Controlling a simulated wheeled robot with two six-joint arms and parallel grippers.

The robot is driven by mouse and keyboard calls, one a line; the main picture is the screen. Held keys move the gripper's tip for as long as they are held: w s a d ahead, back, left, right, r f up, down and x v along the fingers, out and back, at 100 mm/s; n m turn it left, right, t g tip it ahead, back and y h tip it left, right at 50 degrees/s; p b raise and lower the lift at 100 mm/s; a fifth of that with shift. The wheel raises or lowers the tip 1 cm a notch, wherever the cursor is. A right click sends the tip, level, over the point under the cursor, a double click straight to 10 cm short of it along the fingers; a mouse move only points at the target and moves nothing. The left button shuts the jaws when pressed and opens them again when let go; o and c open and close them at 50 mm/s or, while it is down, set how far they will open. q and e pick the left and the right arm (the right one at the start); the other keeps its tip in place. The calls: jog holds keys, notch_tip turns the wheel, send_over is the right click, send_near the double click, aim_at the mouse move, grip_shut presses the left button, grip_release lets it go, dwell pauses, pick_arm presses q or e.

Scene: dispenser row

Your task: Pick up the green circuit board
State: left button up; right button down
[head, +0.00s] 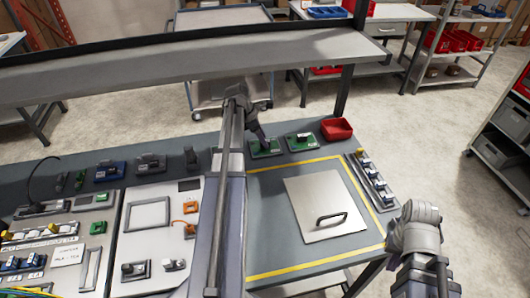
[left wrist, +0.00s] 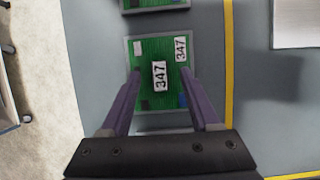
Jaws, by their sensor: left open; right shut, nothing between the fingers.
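A green circuit board (head: 265,148) lies flat in a shallow grey holder on the grey bench, at the near left of a second green board (head: 300,142). In the left wrist view, the green circuit board (left wrist: 150,51) carries two white labels reading 347 and a few small parts. My left gripper (head: 262,143) reaches down at this board in the head view. In the left wrist view its open fingers (left wrist: 160,82) overlap the board's left and right sides; contact cannot be told. Of my right arm, only links show at the lower right; its fingers cannot be seen.
The second board (left wrist: 153,3) shows at the top of the left wrist view. A red bin (head: 337,129) stands at the bench's back right. A metal plate with a black handle (head: 318,205) lies inside yellow tape. Panels with several modules (head: 150,215) fill the left.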

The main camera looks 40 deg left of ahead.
pick_arm(q)
jog(key=shift+w+f, duration=0.1)
jog(key=shift+f, duration=0.1)
grip_shut()
dwell(0.4)
